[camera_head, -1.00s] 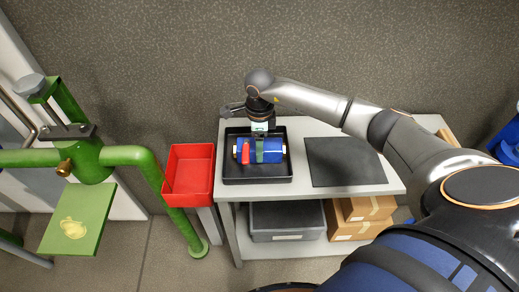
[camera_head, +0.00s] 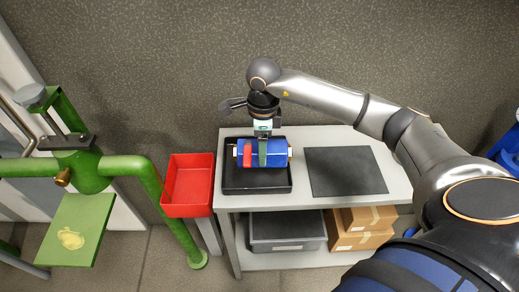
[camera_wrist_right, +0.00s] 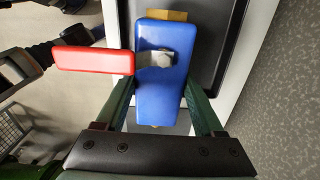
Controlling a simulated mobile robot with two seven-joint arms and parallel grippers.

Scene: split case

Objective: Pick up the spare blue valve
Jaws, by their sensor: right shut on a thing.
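The blue valve (camera_head: 250,146) has a red handle and brass-coloured ends. My right gripper (camera_head: 263,160) comes down on it from above, and its green fingers are shut across the blue body. The valve is held level, a little above the black tray (camera_head: 230,188) on the table. In the right wrist view the blue body (camera_wrist_right: 160,95) sits between the two fingers (camera_wrist_right: 160,100), with the red handle sticking out to the left. My left gripper is not in view.
A red bin (camera_head: 187,208) stands left of the table (camera_head: 400,192). A dark mat (camera_head: 345,172) lies right of the tray. A grey crate (camera_head: 287,232) and cardboard boxes (camera_head: 362,230) are on the lower shelf. Green pipework (camera_head: 125,165) stands at the left.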

